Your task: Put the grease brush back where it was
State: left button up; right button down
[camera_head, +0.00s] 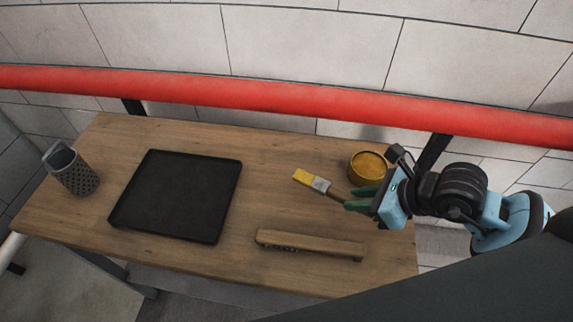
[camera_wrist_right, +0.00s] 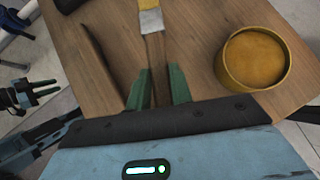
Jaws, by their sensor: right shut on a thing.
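The grease brush (camera_head: 318,184) has yellow bristles, a pale metal ferrule and a wooden handle. My right gripper (camera_head: 357,200) is shut on its handle, with the bristles pointing left in the head view. The brush (camera_wrist_right: 152,30) also shows in the right wrist view, its handle between the green fingers (camera_wrist_right: 158,88). The brush is over the right part of the table; I cannot tell its height above it. My left gripper (camera_wrist_right: 40,92) shows only at the left edge of the right wrist view, fingers apart and empty, off the table.
A round tin of yellow grease (camera_head: 368,167) stands beside my right gripper. A wooden-handled brush (camera_head: 310,244) lies near the table's front edge. A black tray (camera_head: 178,196) and a grey perforated holder (camera_head: 74,174) are on the left. A red pipe (camera_head: 280,105) runs behind the table.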

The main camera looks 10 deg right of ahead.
jog(key=shift+w, duration=0.15)
jog(key=w+a, duration=0.2)
jog(key=w, duration=0.2)
jog(key=w+a+p, duration=0.1)
jog(key=w+a, duration=0.1)
jog(key=w, duration=0.2)
jog(key=w+a+f, duration=0.1)
jog(key=w+a, duration=0.1)
jog(key=w, duration=0.3)
jog(key=shift+w+a+f, duration=0.1)
jog(key=shift+a, duration=0.1)
jog(key=shift+w+a+f, duration=0.1)
jog(key=shift+w+a, duration=0.15)
jog(key=shift+w, duration=0.25)
jog(key=shift+f, duration=0.3)
notch_tip(320, 180, down, 3)
jog(key=shift+r, duration=0.1)
pick_arm(q)
jog(key=shift+w+a+r, duration=0.1)
jog(key=shift+w+r, duration=0.35)
jog(key=shift+r, duration=0.35)
jog(key=shift+s+f, duration=0.1)
pick_arm(e)
jog(key=shift+f, duration=0.3)
pick_arm(q)
jog(key=shift+s+f, duration=0.15)
pick_arm(e)
jog(key=c, duration=1.3)
grip_release()
